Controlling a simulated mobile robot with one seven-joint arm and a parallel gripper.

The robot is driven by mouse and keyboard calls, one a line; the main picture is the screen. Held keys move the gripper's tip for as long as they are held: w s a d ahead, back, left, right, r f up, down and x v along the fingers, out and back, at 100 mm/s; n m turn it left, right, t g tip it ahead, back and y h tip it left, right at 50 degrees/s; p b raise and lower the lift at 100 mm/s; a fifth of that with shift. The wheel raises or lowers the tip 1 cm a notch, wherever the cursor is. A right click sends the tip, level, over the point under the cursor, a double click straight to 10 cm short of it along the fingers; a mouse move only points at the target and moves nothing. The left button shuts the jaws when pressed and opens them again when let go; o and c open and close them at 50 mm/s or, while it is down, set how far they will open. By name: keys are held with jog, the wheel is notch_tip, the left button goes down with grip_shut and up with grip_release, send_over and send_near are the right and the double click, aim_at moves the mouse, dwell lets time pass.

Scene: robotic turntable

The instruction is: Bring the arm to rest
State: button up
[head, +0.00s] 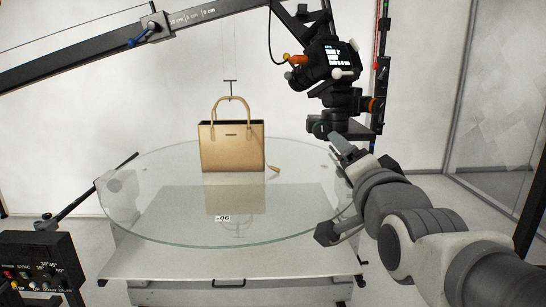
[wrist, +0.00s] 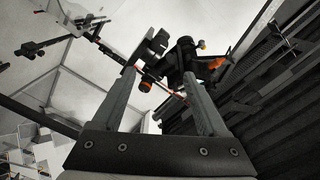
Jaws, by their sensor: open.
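My gripper (head: 340,143) is at the right side of the head view, by the right rim of the round glass turntable (head: 130,205). In the wrist view my gripper (wrist: 160,74) shows two fingers spread apart with nothing held between them. It points up toward the camera rig (head: 330,65), which shows beyond the fingertips in the wrist view (wrist: 187,60). In the head view the arm reaches in from the lower right, and the finger ends are small and partly lost against the dark rig.
A tan handbag (head: 231,150) stands upright on the turntable, well left of my gripper. A black boom (head: 90,57) crosses the upper left. A control box (head: 38,265) is at the lower left. A panelled wall (head: 500,110) is at the right.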

jog(key=shift+s, duration=0.45)
jog(key=s+f+n+g+p, duration=0.5)
jog(key=s+f+n+g, duration=0.6)
jog(key=s, duration=0.5)
notch_tip(320, 180, down, 2)
jog(key=shift+s+a+f+g+p, duration=0.2)
jog(key=shift+a+g+p, duration=0.15)
jog(key=shift+g, duration=0.35)
